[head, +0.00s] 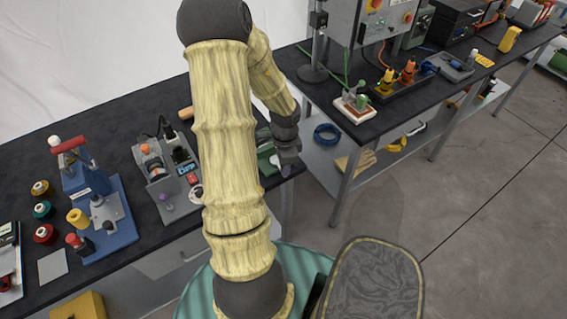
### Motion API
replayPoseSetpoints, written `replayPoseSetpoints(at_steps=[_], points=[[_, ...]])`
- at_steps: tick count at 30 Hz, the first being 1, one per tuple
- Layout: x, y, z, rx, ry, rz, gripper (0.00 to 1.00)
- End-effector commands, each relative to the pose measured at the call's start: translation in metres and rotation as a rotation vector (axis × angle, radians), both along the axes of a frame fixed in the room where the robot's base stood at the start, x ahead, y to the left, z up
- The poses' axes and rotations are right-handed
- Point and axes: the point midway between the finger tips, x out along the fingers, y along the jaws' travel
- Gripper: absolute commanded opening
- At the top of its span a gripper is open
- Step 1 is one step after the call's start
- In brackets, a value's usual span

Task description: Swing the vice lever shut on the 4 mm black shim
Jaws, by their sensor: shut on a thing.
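My gripper (287,164) is at the right end of the dark near bench, pointing down. It is shut on a small part with a purple tip (286,172), which looks like the vice lever; the fingers hide most of it. A green fixture (265,157), likely the vice, sits just left of my gripper and is partly hidden behind my arm. I cannot make out the black shim or the gap between the vice jaws.
A grey fixture with an orange knob (160,172) stands left of my arm. A blue press (100,215) and several coloured spools are farther left. A second bench (400,115) with tools stands to the right. Open floor (470,200) lies at the lower right.

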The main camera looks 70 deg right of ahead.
Motion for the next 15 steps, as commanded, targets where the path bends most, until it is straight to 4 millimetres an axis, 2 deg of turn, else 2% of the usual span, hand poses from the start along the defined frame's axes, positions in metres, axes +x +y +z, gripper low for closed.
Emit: replayPoseSetpoints(at_steps=[5,6,9,15], points=[[0.0016,0.0000,0.0009,0.000,-0.003,0.000,0.00],[0.0017,0.0000,0.0009,0.000,-0.003,0.000,0.27],[0.0015,0.0000,0.0008,-0.001,-0.002,0.001,0.43],[0.0011,0.0002,0.0004,0.000,-0.001,0.002,0.43]])
